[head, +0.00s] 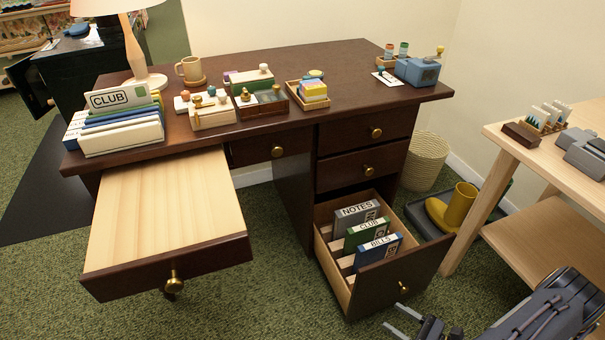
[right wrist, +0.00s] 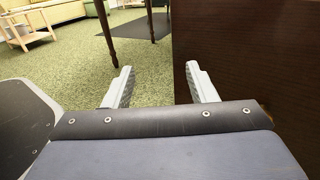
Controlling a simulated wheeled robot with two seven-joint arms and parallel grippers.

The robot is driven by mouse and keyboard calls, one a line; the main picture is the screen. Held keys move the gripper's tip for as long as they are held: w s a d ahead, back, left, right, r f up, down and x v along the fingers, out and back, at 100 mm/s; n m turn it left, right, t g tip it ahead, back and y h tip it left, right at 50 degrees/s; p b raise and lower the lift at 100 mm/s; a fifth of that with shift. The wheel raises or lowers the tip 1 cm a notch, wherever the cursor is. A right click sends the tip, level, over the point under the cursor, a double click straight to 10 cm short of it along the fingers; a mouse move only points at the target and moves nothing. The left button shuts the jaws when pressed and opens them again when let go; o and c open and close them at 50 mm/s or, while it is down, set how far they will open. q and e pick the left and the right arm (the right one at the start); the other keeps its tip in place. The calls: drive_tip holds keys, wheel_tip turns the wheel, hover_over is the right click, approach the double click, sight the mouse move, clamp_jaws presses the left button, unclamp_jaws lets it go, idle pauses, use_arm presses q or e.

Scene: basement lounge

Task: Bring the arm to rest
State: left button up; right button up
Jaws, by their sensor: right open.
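My right gripper (head: 399,318) is at the bottom right of the head view, low in front of the open file drawer and apart from its front. In the right wrist view its two fingers (right wrist: 159,88) stand wide apart with nothing between them. A dark wood panel (right wrist: 245,60) fills the right of that view, close to the right finger. My right arm (head: 540,318) comes in from the lower right corner. My left gripper does not show.
The dark desk (head: 340,60) has a wide pale drawer (head: 160,205) pulled out at left. The lower right drawer (head: 400,283) is open and holds several labelled folders. A light wood table (head: 500,150) stands at right. Green carpet (head: 260,290) is free in front.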

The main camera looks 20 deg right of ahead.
drive_tip(key=w+a+r+n+g+y, duration=0.2)
drive_tip(key=a+r+n+g, duration=0.2)
drive_tip(key=r+n+g, duration=0.4)
drive_tip(key=w+a+r+n+g+y, duration=0.15)
drive_tip(key=a+r+n+g, duration=0.35)
drive_tip(key=r, duration=0.6)
drive_tip(key=s+a+r+n+t+h, duration=0.25)
drive_tip(key=s+r+n+h, duration=0.2)
drive_tip(key=r+n, duration=0.25)
drive_tip(key=s+a+r+n+t+h, duration=0.1)
drive_tip(key=s+a+r+n+h, duration=0.2)
drive_tip(key=s+r+n+h, duration=0.25)
wheel_tip(320, 180, up, 33)
drive_tip(key=w+n+p, duration=0.1)
drive_tip(key=n+p, duration=0.1)
drive_tip(key=p, duration=3)
drive_tip(key=shift+w+a, duration=0.2)
drive_tip(key=shift+w, duration=0.15)
